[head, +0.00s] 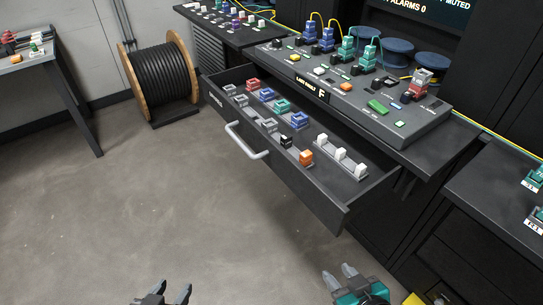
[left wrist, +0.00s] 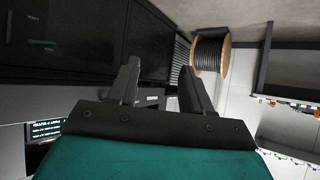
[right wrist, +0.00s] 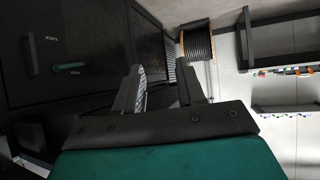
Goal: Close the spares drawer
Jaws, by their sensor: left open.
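The spares drawer (head: 300,185) is pulled out from under the bench in the head view. Its dark front panel carries a pale bar handle (head: 247,142). Inside lie several coloured and grey connector parts, with an orange block (head: 306,158) and a strip of white blocks (head: 341,155) at the right. My left gripper (head: 170,291) is open and empty at the bottom edge, well apart from the handle. My right gripper (head: 342,272) is open and empty, below the drawer's right end in the picture. Neither gripper touches the drawer.
A console (head: 425,125) with several coloured plugs stands on the bench above the drawer. A wooden cable reel (head: 158,75) stands on the floor behind left, and a side table (head: 30,62) at far left. Another bench (head: 500,190) is at right. The floor before the drawer is clear.

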